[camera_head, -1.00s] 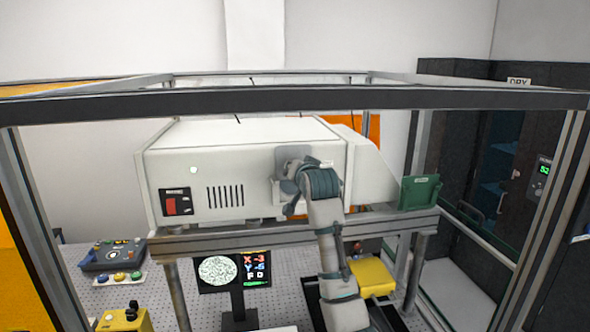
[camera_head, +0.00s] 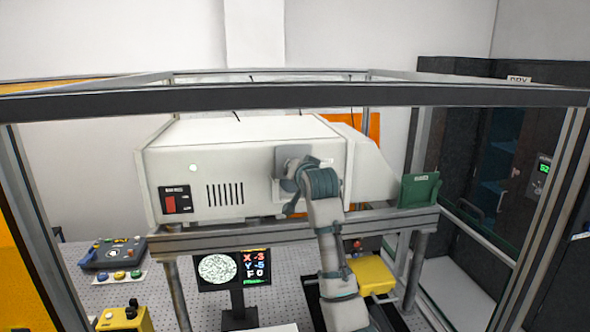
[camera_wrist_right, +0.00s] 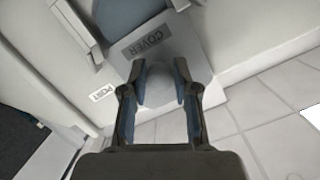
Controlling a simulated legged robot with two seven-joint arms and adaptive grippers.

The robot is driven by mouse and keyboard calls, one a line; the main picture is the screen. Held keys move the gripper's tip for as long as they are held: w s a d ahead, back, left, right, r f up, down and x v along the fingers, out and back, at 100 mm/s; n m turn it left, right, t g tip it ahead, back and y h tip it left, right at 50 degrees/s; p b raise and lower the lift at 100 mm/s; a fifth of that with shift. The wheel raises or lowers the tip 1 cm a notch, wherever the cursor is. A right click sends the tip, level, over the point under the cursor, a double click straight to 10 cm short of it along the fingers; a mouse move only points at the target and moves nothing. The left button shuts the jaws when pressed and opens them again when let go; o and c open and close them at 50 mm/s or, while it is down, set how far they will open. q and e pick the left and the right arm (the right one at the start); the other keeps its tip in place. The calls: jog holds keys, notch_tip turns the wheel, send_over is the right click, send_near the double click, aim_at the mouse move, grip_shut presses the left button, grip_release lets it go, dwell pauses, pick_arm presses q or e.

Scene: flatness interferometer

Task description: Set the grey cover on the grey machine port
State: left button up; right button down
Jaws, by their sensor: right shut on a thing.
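The grey cover (camera_head: 291,155) is a flat plate at the front face of the white machine (camera_head: 225,170). In the right wrist view the cover (camera_wrist_right: 187,50) carries a COVER label and a blue-grey rounded area. My right gripper (camera_head: 292,190) is at the cover. In the right wrist view my right gripper (camera_wrist_right: 158,85) has its fingers on either side of a rounded grey knob and is shut on the cover. A PORT label (camera_wrist_right: 102,92) shows on the white surface beside it. The port is mostly hidden; I cannot tell whether the cover is fully seated. My left gripper is not in view.
A metal frame (camera_head: 300,99) crosses in front of and above the machine, with posts at both sides. A green holder (camera_head: 419,190) stands right of the machine. A monitor (camera_head: 233,270), control boxes (camera_head: 112,253) and a yellow block (camera_head: 372,275) are below.

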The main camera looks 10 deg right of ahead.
jog(key=shift+f+b, duration=0.55)
jog(key=shift+f, duration=0.3)
dwell(0.3)
